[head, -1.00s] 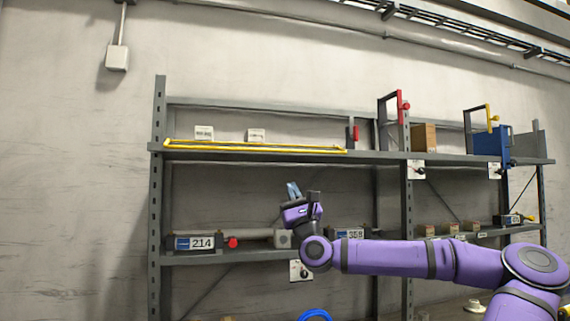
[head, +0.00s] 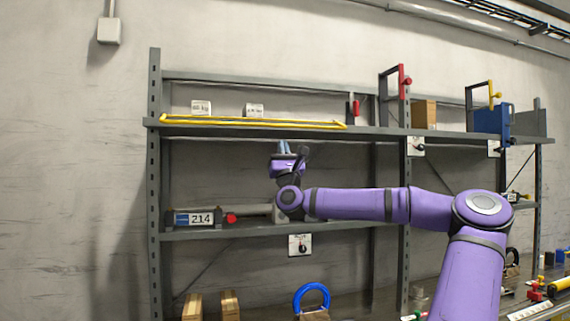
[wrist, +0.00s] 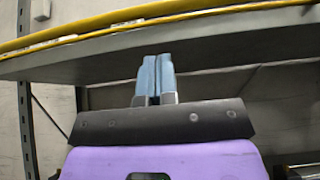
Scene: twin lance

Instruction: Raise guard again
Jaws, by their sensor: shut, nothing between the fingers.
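A yellow guard bar (head: 250,123) lies low along the front of the upper shelf (head: 220,132). The guard also crosses the top of the wrist view (wrist: 150,20). My gripper (head: 285,147) is just below the front of that shelf, with its blue fingers pointing up. In the wrist view my gripper (wrist: 156,75) has its two fingers together with nothing between them. The fingertips are close to the shelf's underside (wrist: 200,50); I cannot tell whether they touch it.
A red-handled part (head: 403,80) and a blue box (head: 491,119) with a yellow handle stand on the upper shelf at the right. A grey device labelled 214 (head: 195,218) is on the lower shelf. A blue ring (head: 311,297) and wooden blocks (head: 230,304) are below.

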